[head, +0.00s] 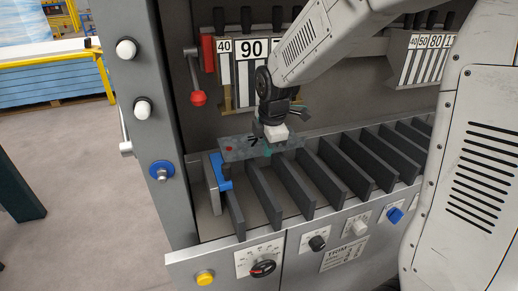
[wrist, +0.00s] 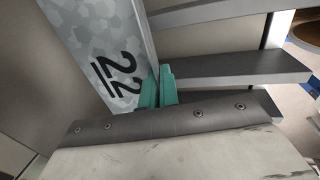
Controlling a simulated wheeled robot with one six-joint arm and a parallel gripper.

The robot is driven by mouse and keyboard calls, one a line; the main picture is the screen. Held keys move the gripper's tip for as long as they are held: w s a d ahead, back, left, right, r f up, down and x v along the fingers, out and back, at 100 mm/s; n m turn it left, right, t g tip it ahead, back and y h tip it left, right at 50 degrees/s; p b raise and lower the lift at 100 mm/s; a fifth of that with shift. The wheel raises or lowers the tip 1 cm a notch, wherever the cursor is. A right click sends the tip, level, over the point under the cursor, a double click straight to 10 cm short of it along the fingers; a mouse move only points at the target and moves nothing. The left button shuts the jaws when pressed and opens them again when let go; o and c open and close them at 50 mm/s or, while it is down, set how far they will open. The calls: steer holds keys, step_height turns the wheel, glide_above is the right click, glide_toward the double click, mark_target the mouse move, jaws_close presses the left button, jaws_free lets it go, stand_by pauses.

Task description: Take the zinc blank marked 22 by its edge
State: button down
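The zinc blank marked 22 (head: 240,149) is a mottled grey plate above the left end of the dark slot dividers. In the wrist view the zinc blank (wrist: 98,45) fills the upper left, its black 22 and underline facing the camera. My gripper (head: 267,151) is at the blank's edge. In the wrist view the two teal fingers of my gripper (wrist: 159,86) stand close together, one on each side of the edge, and look shut on it. The tip contact is small and partly hidden. I cannot tell whether the blank still rests on the rack.
A row of dark dividers (head: 327,175) runs to the right. A blue bracket (head: 219,172) sits beneath the blank's left end. Below are a dial (head: 263,268) and knobs. A red-knobbed lever (head: 198,98) and numbered tools (head: 251,60) are behind. Floor at left is open.

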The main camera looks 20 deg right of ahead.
steer(key=shift+s+r, duration=0.2)
steer(key=shift+s, duration=0.65)
steer(key=shift+s+r, duration=0.2)
steer(key=shift+s, duration=0.7)
steer(key=shift+s+r, duration=0.2)
steer(key=shift+s, duration=0.65)
steer(key=shift+r, duration=0.1)
